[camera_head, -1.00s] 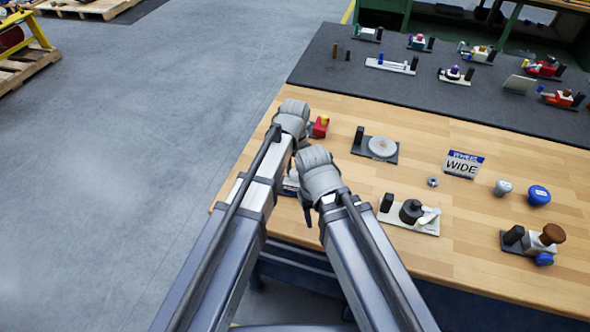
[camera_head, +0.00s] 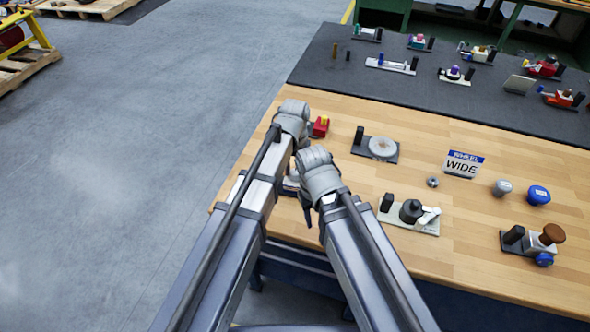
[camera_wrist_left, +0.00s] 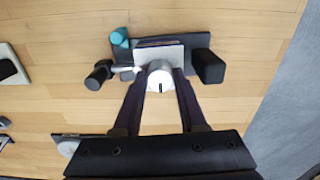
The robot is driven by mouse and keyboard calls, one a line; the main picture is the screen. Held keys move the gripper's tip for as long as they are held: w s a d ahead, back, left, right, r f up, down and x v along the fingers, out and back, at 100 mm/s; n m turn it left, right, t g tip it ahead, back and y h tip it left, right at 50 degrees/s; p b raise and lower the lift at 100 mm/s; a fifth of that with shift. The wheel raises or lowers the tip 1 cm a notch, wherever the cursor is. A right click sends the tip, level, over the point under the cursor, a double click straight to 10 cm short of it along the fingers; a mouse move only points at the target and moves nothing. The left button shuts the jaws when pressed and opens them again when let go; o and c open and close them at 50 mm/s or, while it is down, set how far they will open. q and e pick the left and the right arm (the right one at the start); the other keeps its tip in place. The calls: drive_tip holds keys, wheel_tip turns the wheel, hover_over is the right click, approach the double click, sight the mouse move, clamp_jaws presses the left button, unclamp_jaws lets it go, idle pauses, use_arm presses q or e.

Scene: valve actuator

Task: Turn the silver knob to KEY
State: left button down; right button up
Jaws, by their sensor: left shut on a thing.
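The silver knob (camera_wrist_left: 160,80) is a round, pale cap with a dark pointer line, set on a fixture with a dark base (camera_wrist_left: 197,42). In the left wrist view the pointer line points toward the bottom of the picture. My left gripper (camera_wrist_left: 161,85) has one dark finger on each side of the knob and is shut on it. No KEY lettering can be read. In the head view my arms hide the knob. My right wrist (camera_head: 318,172) is beside my left arm, over the table's near left part; its fingers cannot be made out.
On the fixture are a black post (camera_wrist_left: 208,66), a teal knob (camera_wrist_left: 120,37) and a black knob (camera_wrist_left: 98,76). A round grey dial (camera_head: 382,146), a black-knob fixture (camera_head: 411,211), a WIDE sign (camera_head: 462,164) and a brown-knob fixture (camera_head: 551,234) stand on the wooden table to the right.

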sight(295, 172)
use_arm(q)
drive_tip(key=shift+c, duration=2.2)
unclamp_jaws()
drive_tip(key=shift+r, duration=0.1)
use_arm(e)
drive_tip(key=shift+r, duration=0.1)
use_arm(q)
wheel_tip(295, 172, up, 8)
drive_tip(key=p, duration=0.8)
use_arm(e)
wheel_tip(295, 172, up, 8)
use_arm(q)
drive_tip(key=shift+f, duration=0.2)
use_arm(e)
drive_tip(key=shift+f, duration=0.2)
